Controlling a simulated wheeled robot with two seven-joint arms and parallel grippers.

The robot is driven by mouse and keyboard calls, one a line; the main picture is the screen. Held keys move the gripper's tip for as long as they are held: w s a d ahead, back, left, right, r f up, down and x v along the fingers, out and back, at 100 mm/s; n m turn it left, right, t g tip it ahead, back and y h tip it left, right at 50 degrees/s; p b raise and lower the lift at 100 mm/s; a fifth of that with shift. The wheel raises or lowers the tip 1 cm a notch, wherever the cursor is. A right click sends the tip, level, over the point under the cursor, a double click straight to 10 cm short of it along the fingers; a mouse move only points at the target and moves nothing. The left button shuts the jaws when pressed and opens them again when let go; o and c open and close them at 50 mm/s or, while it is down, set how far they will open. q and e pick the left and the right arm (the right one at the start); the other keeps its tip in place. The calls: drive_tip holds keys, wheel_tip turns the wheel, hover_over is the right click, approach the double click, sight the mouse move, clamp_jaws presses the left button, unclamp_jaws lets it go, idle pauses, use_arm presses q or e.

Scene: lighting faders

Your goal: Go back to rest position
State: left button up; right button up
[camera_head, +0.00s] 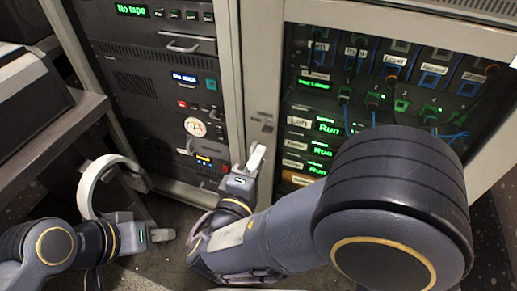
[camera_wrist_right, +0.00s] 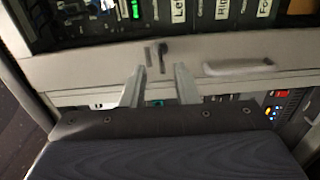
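My left gripper (camera_head: 162,236) is low at the lower left of the head view, in front of the rack and above the floor. Its fingers are seen nearly edge-on, so I cannot tell whether it is open or shut. My right gripper (camera_head: 256,158) is at the middle of the head view, in front of the pale cabinet frame. In the right wrist view its two fingers (camera_wrist_right: 158,88) are apart with nothing held. The frame's dark latch (camera_wrist_right: 161,55) shows just beyond the gap between them; I cannot tell any contact.
A rack with a "No tape" display (camera_head: 132,10) stands at the left. A glass-fronted cabinet (camera_head: 268,75) with cables and green "Run" displays is at the right. A pale handle (camera_wrist_right: 240,67) sits beside the latch. A dark desk (camera_head: 62,130) borders the far left.

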drive_tip(key=s+d+f+m+g+h, duration=0.1)
drive_tip(key=d+f+m+g, duration=0.3)
drive_tip(key=d, duration=0.6)
drive_tip(key=s+d+m+g+h, duration=0.2)
drive_tip(key=d+g, duration=0.5)
drive_tip(key=d, duration=0.3)
drive_tip(key=s+d+f+m+g+y, duration=0.2)
drive_tip(key=s+m+y, duration=0.1)
drive_tip(key=s+y, duration=0.25)
drive_tip(key=s+d+f+m+g+y, duration=0.1)
drive_tip(key=s+d+m+g+y, duration=0.1)
drive_tip(key=s+m+y, duration=0.3)
wheel_tip(320, 180, up, 40)
drive_tip(key=s+a+m+t+y+p, duration=0.1)
drive_tip(key=a+t+y+p, duration=0.1)
drive_tip(key=p, duration=3.5)
drive_tip(key=shift+s+r+m+t, duration=0.25)
drive_tip(key=shift+s+m+t, duration=0.15)
drive_tip(key=shift+t, duration=0.3)
